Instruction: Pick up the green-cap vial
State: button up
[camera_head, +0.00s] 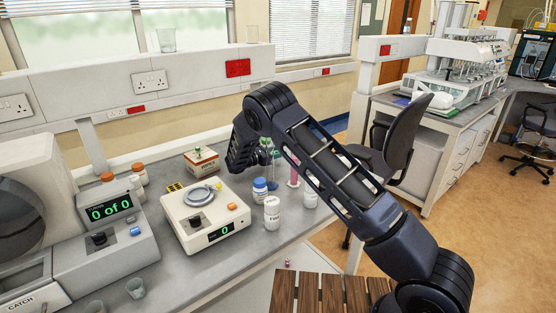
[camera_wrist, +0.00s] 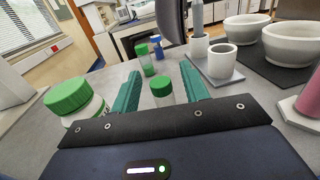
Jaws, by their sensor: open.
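In the wrist view, a small clear vial with a green cap (camera_wrist: 162,88) stands upright on the grey bench between the two teal fingers of my gripper (camera_wrist: 160,70). The fingers are open, with a gap visible on both sides of the vial. The vial's lower part is hidden by the gripper's dark front plate. A second green-cap vial (camera_wrist: 145,60) stands just beyond, next to a blue-cap vial (camera_wrist: 157,47). In the head view, my arm's dark end is low over the bench behind the white balance, and I cannot make out the fingers there.
A large bottle with a green lid (camera_wrist: 68,96) stands close to the left finger. White cups (camera_wrist: 222,61) and mortars (camera_wrist: 289,44) stand at the right, with a pink object (camera_wrist: 308,98) nearer. In the head view, a balance (camera_head: 205,212) and white bottles (camera_head: 272,213) occupy the bench.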

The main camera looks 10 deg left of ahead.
jog(key=shift+d, duration=0.1)
grip_shut()
